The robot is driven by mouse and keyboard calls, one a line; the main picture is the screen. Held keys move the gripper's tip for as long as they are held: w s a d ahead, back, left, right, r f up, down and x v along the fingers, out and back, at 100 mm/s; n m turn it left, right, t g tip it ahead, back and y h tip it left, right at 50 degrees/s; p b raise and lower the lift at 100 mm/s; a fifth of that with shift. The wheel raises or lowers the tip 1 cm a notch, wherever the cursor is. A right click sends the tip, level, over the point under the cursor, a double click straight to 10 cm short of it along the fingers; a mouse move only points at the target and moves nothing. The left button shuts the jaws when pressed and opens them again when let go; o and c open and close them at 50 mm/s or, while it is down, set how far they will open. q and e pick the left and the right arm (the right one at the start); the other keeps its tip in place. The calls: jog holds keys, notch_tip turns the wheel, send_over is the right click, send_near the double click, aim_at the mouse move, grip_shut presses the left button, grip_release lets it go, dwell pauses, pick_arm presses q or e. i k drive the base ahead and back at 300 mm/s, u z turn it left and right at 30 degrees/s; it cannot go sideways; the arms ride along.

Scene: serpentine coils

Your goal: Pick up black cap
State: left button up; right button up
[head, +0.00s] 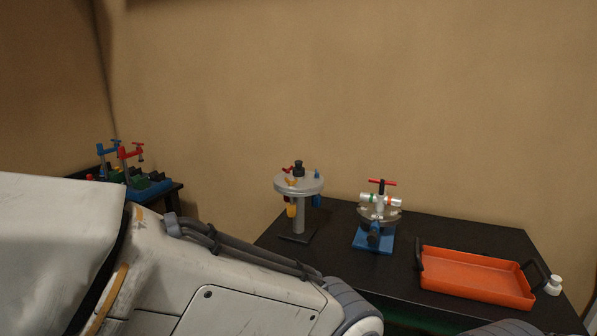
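A small black piece (298,168), which looks like a black cap, stands upright on the round grey top of a stand (299,184) on the dark table. It is too small to make out in detail. A red piece, yellow pieces and blue pieces sit around it on the same stand. Neither of my grippers shows in the head view. A large white link of my arm fills the lower left, and another part of mine just shows at the bottom right edge.
A blue-based fixture (373,239) with a red T-handle stands right of the stand. An orange tray (477,277) with black handles lies further right, with a small white object (553,285) beside it. A second table at left holds red and blue clamps (128,153).

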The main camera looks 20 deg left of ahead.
aim_at(298, 170)
jog(key=u, duration=0.75)
jog(key=i, duration=1.3)
jog(key=z, duration=0.25)
